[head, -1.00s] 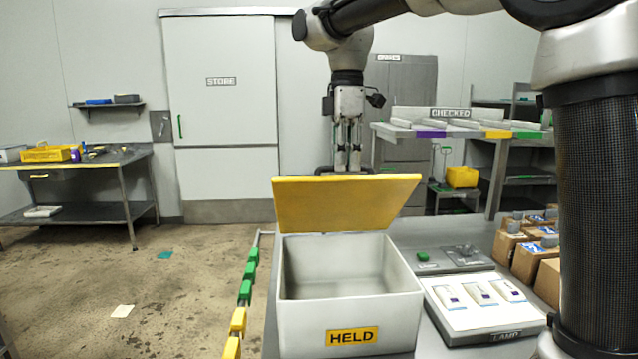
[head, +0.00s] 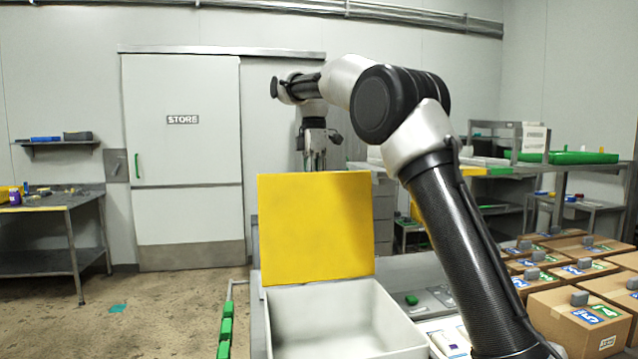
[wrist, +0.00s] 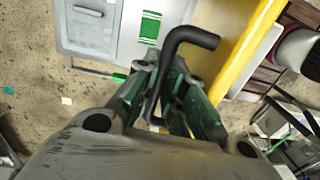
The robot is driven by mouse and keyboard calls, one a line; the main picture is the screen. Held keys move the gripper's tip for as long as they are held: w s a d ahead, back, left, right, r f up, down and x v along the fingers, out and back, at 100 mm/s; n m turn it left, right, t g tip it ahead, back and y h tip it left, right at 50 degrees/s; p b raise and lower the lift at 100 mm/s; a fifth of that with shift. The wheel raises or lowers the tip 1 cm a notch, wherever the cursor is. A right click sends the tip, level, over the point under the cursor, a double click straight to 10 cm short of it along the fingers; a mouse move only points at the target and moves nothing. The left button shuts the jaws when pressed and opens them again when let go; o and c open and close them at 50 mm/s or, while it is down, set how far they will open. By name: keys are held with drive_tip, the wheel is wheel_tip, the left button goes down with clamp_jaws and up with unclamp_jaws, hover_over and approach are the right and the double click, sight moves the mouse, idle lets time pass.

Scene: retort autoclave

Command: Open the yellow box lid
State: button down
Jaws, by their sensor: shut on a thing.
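The yellow lid (head: 315,228) stands about upright at the back edge of the white box (head: 340,320), whose open inside shows in the head view. My gripper (head: 315,163) is behind the lid's top edge, and the lid hides its fingertips there. In the wrist view, my gripper (wrist: 168,95) is shut on a bent black handle (wrist: 190,38). The lid's yellow edge (wrist: 240,45) is beside the handle. Where the handle joins the lid is not clear.
Several cardboard boxes (head: 575,320) stand on the right of the table. A small green block (head: 411,299) lies on a grey plate right of the white box. Green blocks (head: 225,330) line a rail at left. A door marked STORE (head: 182,160) is behind.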

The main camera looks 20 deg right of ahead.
drive_tip(key=shift+w+f, duration=0.25)
drive_tip(key=shift+w, duration=0.3)
drive_tip(key=shift+w+f, duration=0.2)
drive_tip(key=shift+w, duration=0.35)
drive_tip(key=c, duration=1.5)
unclamp_jaws()
drive_tip(key=shift+w, duration=0.1)
drive_tip(key=shift+w+f, duration=0.15)
drive_tip(key=shift+w, duration=0.05)
drive_tip(key=shift+s, duration=0.1)
